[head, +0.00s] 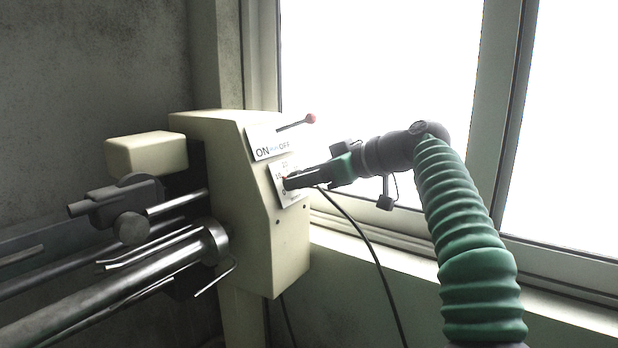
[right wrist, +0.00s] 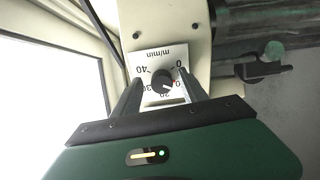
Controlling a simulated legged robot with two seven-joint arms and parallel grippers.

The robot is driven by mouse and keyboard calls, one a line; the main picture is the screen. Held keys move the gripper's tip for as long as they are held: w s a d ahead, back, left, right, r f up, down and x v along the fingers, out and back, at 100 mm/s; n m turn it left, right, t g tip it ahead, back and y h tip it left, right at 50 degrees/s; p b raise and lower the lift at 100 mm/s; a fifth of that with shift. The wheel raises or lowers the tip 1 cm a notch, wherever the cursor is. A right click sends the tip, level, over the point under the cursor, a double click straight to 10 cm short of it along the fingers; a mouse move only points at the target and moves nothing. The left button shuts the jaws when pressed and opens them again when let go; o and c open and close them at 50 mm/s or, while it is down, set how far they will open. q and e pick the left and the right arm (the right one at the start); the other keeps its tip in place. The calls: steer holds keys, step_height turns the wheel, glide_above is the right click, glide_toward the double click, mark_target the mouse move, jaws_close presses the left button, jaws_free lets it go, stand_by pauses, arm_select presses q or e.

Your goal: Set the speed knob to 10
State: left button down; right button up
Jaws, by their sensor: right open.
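The speed knob (right wrist: 162,82) is a small dark round knob on a white dial plate (right wrist: 150,58) marked m/min. The plate appears upside down in the right wrist view, with 40 and 0 readable and other numbers partly covered. A small red mark shows beside the knob; its exact setting is too small to tell. My right gripper (right wrist: 159,77) is open, with one finger on each side of the knob; I cannot tell whether they touch it. In the head view the right gripper (head: 289,183) reaches the dial plate (head: 283,167) and hides the knob. My left gripper is out of view.
A cream machine housing (head: 215,160) carries the dial and an ON/OFF plate (head: 267,149) above it. A lever (head: 296,124) with a red ball sticks out there. Metal bars (head: 150,265) extend left. A black cable (head: 365,245) hangs below my right arm, near the window.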

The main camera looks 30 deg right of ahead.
steer(key=p+v, duration=0.1)
steer(key=v, duration=1.5)
steer(key=shift+s+d, duration=0.3)
